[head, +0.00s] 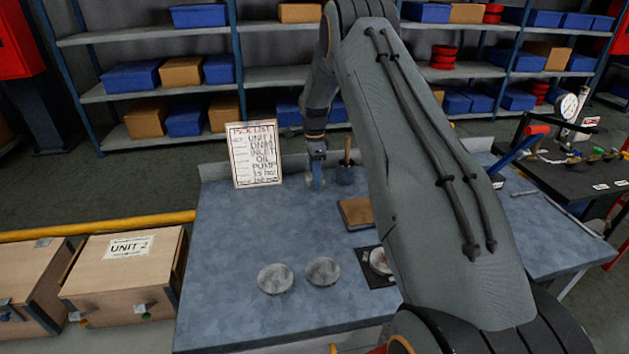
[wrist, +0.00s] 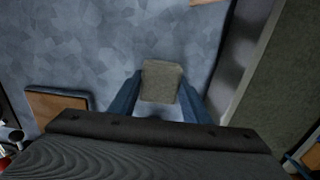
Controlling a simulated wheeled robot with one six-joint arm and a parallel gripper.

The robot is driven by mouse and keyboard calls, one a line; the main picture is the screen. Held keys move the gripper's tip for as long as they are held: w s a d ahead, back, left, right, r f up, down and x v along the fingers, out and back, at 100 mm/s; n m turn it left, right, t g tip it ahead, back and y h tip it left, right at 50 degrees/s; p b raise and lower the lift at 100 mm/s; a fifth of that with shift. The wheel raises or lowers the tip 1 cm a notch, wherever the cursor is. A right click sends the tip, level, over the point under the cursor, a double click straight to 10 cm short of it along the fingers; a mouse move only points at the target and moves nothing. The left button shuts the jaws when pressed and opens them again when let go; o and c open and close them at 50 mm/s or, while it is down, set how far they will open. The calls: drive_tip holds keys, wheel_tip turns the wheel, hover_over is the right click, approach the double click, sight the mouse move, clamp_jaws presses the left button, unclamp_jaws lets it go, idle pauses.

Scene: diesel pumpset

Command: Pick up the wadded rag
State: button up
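In the wrist view a small grey-beige block-like bundle (wrist: 161,80), which looks like the wadded rag, lies between the two blue fingers of my gripper (wrist: 160,92). It fills most of the space between the fingertips. I cannot tell whether the fingers press on it or only stand on either side. In the head view my gripper (head: 316,180) points down, low over the back of the blue-grey bench top (head: 235,235). The rag cannot be made out there.
A pick-list board (head: 255,154) stands left of my gripper. A dark pot with a wooden handle (head: 346,174) and a brown wooden block (head: 356,213) are to its right. Two round grey discs (head: 275,278) (head: 322,271) lie nearer. The bench's left side is clear.

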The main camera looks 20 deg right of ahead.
drive_tip(key=c, duration=0.4)
drive_tip(key=shift+o, duration=0.2)
drive_tip(key=shift+r, duration=0.1)
wheel_tip(320, 180, up, 9)
drive_tip(key=b, duration=0.3)
drive_tip(key=shift+r, duration=0.45)
drive_tip(key=shift+o, duration=1)
drive_tip(key=shift+c, duration=0.5)
drive_tip(key=shift+s, duration=0.15)
